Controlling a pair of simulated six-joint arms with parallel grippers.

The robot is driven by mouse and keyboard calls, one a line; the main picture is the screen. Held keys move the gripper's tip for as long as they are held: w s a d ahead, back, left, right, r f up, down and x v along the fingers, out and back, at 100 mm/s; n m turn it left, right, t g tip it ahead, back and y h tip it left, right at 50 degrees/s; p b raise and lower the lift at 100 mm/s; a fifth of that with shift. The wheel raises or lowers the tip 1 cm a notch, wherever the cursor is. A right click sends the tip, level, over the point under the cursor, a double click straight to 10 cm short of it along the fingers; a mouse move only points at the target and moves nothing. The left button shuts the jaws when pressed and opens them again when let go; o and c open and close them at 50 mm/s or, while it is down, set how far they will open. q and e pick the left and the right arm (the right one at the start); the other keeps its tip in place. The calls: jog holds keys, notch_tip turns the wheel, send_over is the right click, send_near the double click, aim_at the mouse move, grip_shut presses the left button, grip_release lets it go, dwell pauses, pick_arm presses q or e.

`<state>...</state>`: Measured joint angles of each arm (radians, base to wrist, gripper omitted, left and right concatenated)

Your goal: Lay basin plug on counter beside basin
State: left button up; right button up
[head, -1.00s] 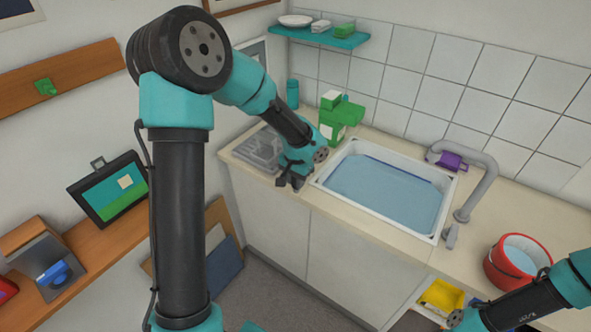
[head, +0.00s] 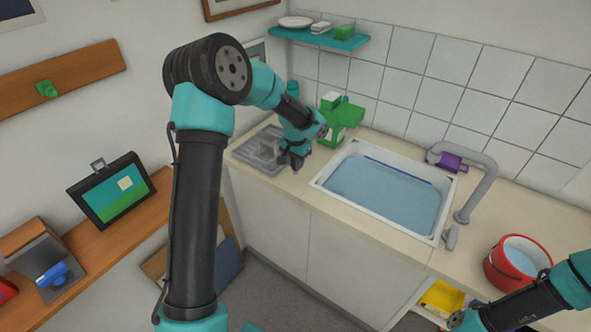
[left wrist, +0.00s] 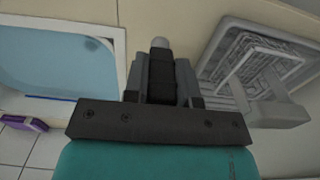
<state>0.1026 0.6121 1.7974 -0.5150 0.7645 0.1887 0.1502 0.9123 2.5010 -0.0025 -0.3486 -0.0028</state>
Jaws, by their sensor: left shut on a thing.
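The basin (head: 330,200) is white, full of bluish water and set in the beige counter (head: 290,187); its edge also shows at upper left in the left wrist view (left wrist: 121,60). My left gripper (head: 293,163) is over the counter strip left of the basin, beside the grey rack. In the left wrist view my left gripper (left wrist: 160,75) is shut on a small dark piece with a rounded grey end, apparently the basin plug (left wrist: 160,43). The fingers hide most of it, and I cannot tell whether it touches the counter.
A grey drying rack (head: 258,151) stands left of the gripper, with a green bottle (head: 340,120) behind. A grey tap (head: 488,170) with a purple piece (head: 450,162) and a red bucket (head: 500,272) are to the right. Bare counter lies between rack and basin.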

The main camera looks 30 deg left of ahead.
pick_arm(q)
jog(key=shift+f, duration=1.75)
jog(key=shift+f, duration=0.15)
jog(key=o, duration=0.9)
notch_tip(320, 180, up, 12)
jog(key=shift+r, duration=0.15)
